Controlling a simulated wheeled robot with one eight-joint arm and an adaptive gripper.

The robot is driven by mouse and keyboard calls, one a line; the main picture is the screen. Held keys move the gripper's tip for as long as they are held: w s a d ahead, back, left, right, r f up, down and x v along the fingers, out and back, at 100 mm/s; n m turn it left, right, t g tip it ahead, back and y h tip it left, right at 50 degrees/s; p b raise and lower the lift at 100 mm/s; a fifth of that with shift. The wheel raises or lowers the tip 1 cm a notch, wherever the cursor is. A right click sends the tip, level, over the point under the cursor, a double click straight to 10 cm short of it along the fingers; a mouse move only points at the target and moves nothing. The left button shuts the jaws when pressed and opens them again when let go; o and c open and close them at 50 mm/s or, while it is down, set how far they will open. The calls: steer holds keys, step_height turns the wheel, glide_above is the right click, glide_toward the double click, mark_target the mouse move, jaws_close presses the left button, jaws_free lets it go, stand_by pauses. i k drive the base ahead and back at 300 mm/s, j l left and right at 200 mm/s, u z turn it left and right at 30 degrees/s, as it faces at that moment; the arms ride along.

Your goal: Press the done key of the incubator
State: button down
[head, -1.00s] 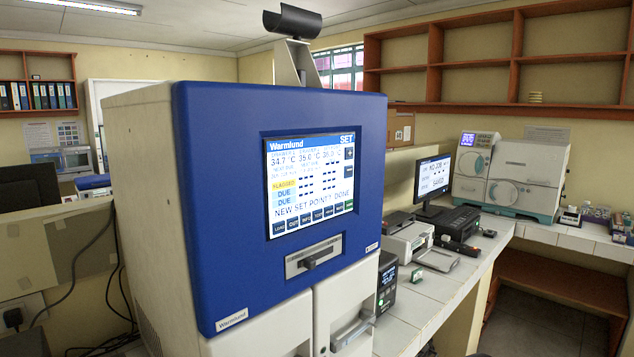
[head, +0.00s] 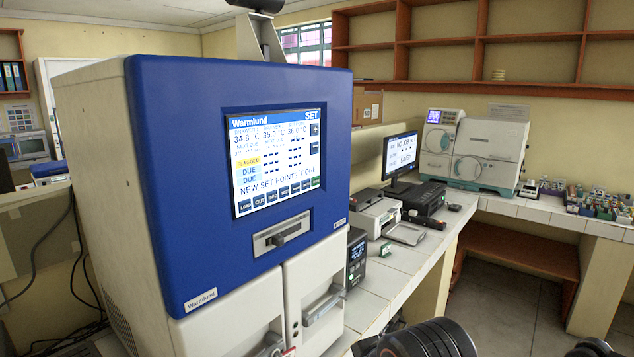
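The incubator (head: 185,150) is a large cream cabinet with a blue upper front, on the left in the head view. Its lit screen (head: 277,160) reads "SET" at the top and "NEW SET POINT? DONE" below the readings. A row of small dark keys runs along the screen's bottom edge. The rightmost is a green key (head: 316,182); its label is too small to read, so I cannot tell surely that it is the done key. Nothing covers the screen or keys. My gripper's fingers are not in view; only dark parts, apparently of my arm, show at the bottom right, apart from the incubator.
A slot with a lever (head: 281,233) sits below the screen, above white doors with handles. A tiled bench (head: 385,287) to the right holds a small printer-like device, a monitor (head: 400,157) and a white machine (head: 490,150). Floor is clear at the lower right.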

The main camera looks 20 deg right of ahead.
mark_target(316, 180)
steer(key=k+z, duration=0.2)
steer(key=z, duration=0.15)
steer(key=k+l+z, duration=0.1)
steer(key=z, duration=0.3)
steer(key=k+l, duration=0.05)
steer(key=k, duration=0.05)
